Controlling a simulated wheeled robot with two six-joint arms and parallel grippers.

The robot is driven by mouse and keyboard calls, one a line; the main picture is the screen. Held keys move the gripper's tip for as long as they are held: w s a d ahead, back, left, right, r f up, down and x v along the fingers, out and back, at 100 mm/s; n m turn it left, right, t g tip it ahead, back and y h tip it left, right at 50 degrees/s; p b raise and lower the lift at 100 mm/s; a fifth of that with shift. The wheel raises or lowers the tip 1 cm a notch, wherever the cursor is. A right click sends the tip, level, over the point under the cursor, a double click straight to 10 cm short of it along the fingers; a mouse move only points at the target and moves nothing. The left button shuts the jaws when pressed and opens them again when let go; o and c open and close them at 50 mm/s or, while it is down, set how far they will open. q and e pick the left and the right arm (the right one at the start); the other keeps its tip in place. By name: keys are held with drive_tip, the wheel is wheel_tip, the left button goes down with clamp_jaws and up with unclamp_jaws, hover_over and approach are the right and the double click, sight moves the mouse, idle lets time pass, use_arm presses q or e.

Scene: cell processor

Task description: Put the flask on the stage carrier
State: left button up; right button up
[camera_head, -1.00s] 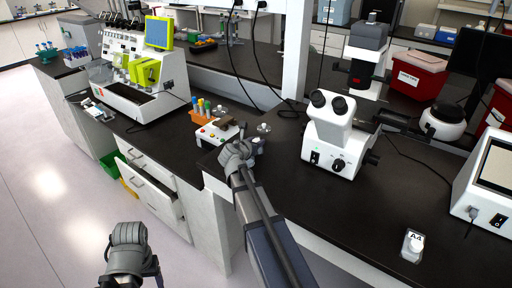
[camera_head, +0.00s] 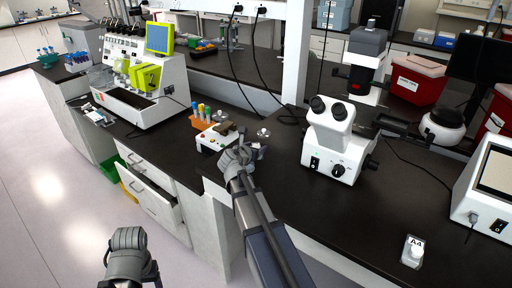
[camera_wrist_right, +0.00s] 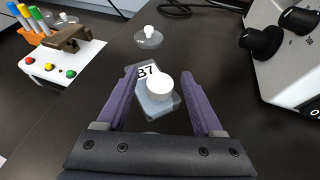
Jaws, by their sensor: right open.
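A clear flask with a white cap and a "B7" label (camera_wrist_right: 158,90) lies on the black bench in the right wrist view. My right gripper (camera_wrist_right: 158,73) is open, with its purple fingers on either side of this flask. In the head view the right gripper (camera_head: 256,151) is over the bench's front edge area and mostly hides the flask. Another flask, labelled "A4" (camera_head: 413,251), is at the bench's right. I cannot clearly make out the stage carrier; the microscope (camera_head: 338,140) stands right of my gripper. My left arm's end (camera_head: 130,255) shows at bottom left; its fingers are unclear.
A white button box (camera_head: 213,138) with a brown top piece and an orange rack of tubes (camera_head: 200,122) stand left of the gripper. A small clear item with a white knob (camera_wrist_right: 148,37) is just beyond the flask. Open bench lies between the flask and microscope.

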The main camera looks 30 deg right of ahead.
drive_tip(key=p+v, duration=0.3)
drive_tip(key=v, duration=0.7)
drive_tip(key=shift+s+p, duration=0.1)
drive_tip(key=shift+p, duration=0.2)
drive_tip(key=shift+v, duration=0.8)
drive_tip(key=shift+f, duration=0.1)
